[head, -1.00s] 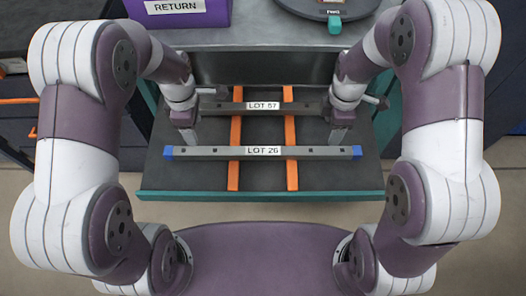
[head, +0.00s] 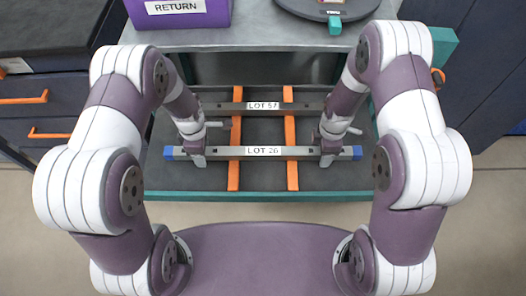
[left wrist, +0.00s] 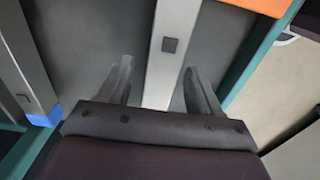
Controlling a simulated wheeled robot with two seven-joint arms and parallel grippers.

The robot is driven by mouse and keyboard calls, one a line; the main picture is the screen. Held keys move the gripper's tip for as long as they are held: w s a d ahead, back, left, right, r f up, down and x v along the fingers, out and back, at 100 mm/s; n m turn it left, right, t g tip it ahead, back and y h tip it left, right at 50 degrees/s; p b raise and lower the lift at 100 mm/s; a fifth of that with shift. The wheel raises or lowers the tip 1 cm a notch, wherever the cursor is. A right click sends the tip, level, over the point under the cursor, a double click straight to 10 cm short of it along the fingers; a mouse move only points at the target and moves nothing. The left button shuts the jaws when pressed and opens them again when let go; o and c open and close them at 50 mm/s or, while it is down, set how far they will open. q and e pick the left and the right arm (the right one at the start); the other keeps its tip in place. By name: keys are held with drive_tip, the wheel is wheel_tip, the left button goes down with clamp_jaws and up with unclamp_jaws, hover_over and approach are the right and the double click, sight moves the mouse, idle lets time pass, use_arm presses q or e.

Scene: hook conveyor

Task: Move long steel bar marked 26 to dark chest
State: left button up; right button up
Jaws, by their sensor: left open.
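The long steel bar labelled LOT 26 (head: 222,153), grey with blue ends, lies across two orange strips in a teal-edged open tray (head: 268,196). My left gripper (head: 198,160) is open over its left part. In the left wrist view the bar (left wrist: 171,60) runs between the two spread fingers (left wrist: 155,85). My right gripper (head: 328,158) is at the bar's right part; its fingers are too small to judge. Dark cabinets with orange handles stand at left (head: 75,112) and right (head: 490,90); I cannot tell which is the dark chest.
A second bar labelled LOT 57 (head: 222,107) lies behind, parallel; its blue end shows in the left wrist view (left wrist: 50,113). A purple RETURN box (head: 180,12) and a round dark scale (head: 318,8) stand on the grey top behind. Floor is clear in front of the tray.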

use_arm(q)
clamp_jaws()
use_arm(e)
clamp_jaws()
use_arm(q)
drive_tip(key=shift+r, duration=0.1)
use_arm(e)
drive_tip(key=shift+r, duration=0.15)
